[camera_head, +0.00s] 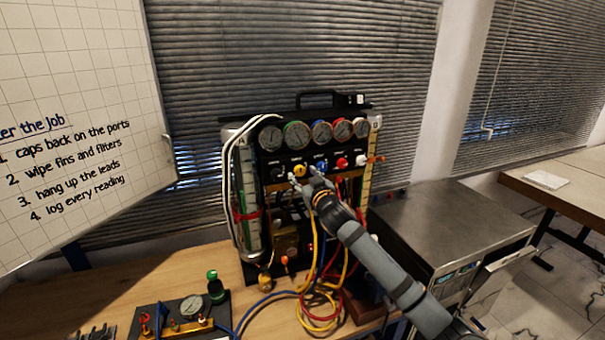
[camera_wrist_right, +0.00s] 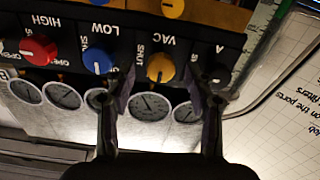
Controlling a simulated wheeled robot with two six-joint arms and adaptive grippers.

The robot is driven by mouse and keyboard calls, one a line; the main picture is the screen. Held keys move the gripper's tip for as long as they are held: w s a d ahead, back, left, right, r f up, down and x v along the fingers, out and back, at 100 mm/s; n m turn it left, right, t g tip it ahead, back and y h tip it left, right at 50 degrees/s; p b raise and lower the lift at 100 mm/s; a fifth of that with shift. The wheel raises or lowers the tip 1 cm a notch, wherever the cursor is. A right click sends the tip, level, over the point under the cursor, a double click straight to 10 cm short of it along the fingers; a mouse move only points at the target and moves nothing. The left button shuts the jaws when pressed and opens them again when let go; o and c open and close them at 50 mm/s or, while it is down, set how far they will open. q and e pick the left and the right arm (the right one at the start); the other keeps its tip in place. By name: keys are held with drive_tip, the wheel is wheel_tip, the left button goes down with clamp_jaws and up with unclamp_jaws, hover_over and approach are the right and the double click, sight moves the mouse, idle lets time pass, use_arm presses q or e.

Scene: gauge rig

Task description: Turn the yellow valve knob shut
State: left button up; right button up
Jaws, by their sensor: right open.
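The yellow valve knob (camera_head: 299,170) sits on the black front panel of the gauge rig, in the row below the gauges. In the right wrist view, upside down, the yellow knob (camera_wrist_right: 160,68) shows beside the words VAC and SHUT. My right gripper (camera_head: 309,182) is at the panel, just below and right of the knob in the head view. Its fingers are open, one on each side of the knob in the wrist view, with gaps showing. I cannot tell how far the fingertips are from the panel. My left gripper is not in view.
A blue knob (camera_wrist_right: 97,60) and a black knob (camera_wrist_right: 216,73) flank the yellow one closely, by the fingertips. A red knob (camera_wrist_right: 40,50) is farther along. Round gauges (camera_head: 297,135) line the rig above. Coiled hoses (camera_head: 318,310) lie below. A metal cabinet (camera_head: 450,225) stands at right.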

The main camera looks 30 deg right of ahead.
drive_tip(key=shift+w+d, duration=0.1)
drive_tip(key=shift+w, duration=0.55)
drive_tip(key=shift+s, duration=0.1)
drive_tip(key=shift+c, duration=0.2)
clamp_jaws()
drive_tip(key=shift+f, duration=0.1)
